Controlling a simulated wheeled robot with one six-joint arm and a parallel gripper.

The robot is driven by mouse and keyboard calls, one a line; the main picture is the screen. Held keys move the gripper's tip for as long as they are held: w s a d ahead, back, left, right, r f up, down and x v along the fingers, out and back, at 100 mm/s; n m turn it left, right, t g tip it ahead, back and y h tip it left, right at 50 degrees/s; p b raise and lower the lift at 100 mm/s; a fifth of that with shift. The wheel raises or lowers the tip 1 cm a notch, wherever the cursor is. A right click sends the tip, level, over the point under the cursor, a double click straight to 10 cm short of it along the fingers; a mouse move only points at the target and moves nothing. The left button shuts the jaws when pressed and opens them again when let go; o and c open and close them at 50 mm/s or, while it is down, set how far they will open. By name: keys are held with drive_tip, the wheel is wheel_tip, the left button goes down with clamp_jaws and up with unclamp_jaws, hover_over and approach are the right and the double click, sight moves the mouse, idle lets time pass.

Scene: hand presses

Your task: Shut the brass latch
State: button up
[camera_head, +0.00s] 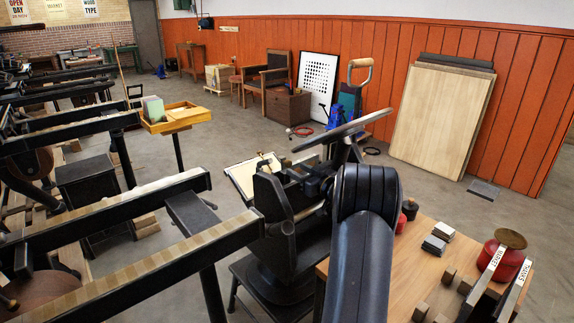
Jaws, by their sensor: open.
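My arm's dark link (362,255) rises through the lower middle of the view and covers part of the black hand press (278,235). Dark parts that look like my gripper (284,171) show small just left of the arm's bend, above the press's upper end. Its jaws look open, with nothing seen between them. A small brass-coloured piece (264,160), perhaps the latch, shows at the edge of a pale framed board (243,178) just left of the gripper. It is too small to tell whether the latch is shut or whether the gripper touches it.
A wooden table (420,255) at right holds small blocks, a card stack (435,245) and a red round pot (506,262). Long dark press rails (110,225) fill the left. A yellow tray stand (178,118) stands behind them.

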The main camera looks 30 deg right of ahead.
sight(290, 164)
drive_tip(key=w, duration=0.6)
drive_tip(key=shift+a, duration=0.2)
drive_tip(key=c, duration=0.9)
drive_tip(key=shift+r+p, duration=0.1)
drive_tip(key=shift+p, duration=0.4)
clamp_jaws()
